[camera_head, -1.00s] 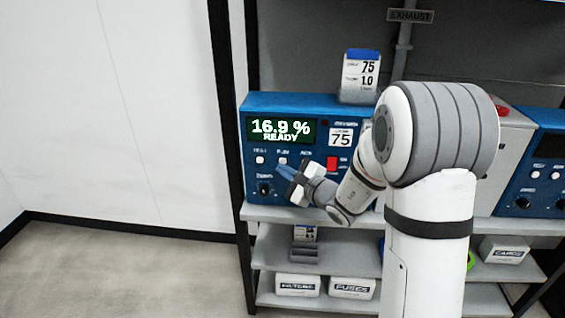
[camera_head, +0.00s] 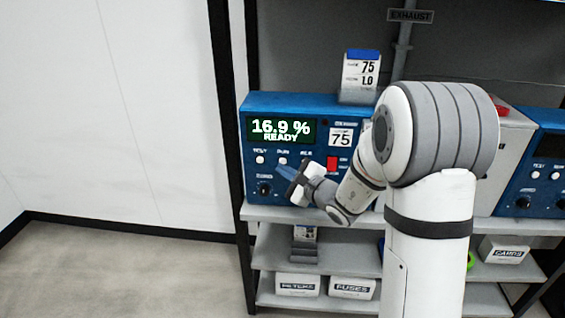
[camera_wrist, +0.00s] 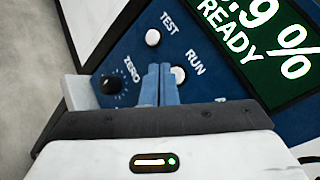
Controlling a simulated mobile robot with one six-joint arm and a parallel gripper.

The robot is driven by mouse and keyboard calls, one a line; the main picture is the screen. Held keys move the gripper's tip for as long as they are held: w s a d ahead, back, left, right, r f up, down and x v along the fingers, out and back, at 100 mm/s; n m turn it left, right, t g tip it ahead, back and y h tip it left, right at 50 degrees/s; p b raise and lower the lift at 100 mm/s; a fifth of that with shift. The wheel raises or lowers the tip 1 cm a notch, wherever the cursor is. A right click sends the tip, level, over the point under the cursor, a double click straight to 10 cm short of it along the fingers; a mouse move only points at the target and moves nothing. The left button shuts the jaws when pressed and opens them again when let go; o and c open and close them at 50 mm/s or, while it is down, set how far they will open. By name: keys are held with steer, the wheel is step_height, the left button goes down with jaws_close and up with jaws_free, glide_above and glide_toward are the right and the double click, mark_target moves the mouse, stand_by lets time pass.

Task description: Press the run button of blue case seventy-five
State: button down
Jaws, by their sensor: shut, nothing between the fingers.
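The blue case seventy-five (camera_head: 300,180) stands on the upper shelf, with a 75 label (camera_head: 341,138) on its front. Its green display (camera_head: 281,130) reads 16.9 % READY. The white run button (camera_head: 283,161) sits under the RUN label, right of the test button (camera_head: 260,160). In the wrist view the run button (camera_wrist: 178,74) shows just right of my fingertips, partly covered by them. My gripper (camera_head: 281,170) is shut and empty, its blue fingers pointing at the panel beside the run button. I cannot tell whether the fingertips touch the panel.
A zero knob (camera_wrist: 112,84) is left of my fingers in the wrist view. A second blue case (camera_head: 545,165) stands at far right. A card holder (camera_head: 360,75) stands on top of the case.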

steer(key=shift+w, duration=0.1)
steer(key=shift+w+b, duration=0.35)
steer(key=shift+b, duration=0.05)
steer(key=shift+w+d, duration=0.15)
steer(key=shift+w, duration=0.25)
stand_by(0.6)
steer(key=shift+s+b, duration=0.15)
steer(key=shift+b, duration=0.25)
steer(key=shift+s+b, duration=0.45)
steer(key=shift+s, duration=0.25)
steer(key=s+b, duration=0.1)
steer(key=s, duration=0.1)
steer(key=s+a+b, duration=0.1)
steer(key=s, duration=0.2)
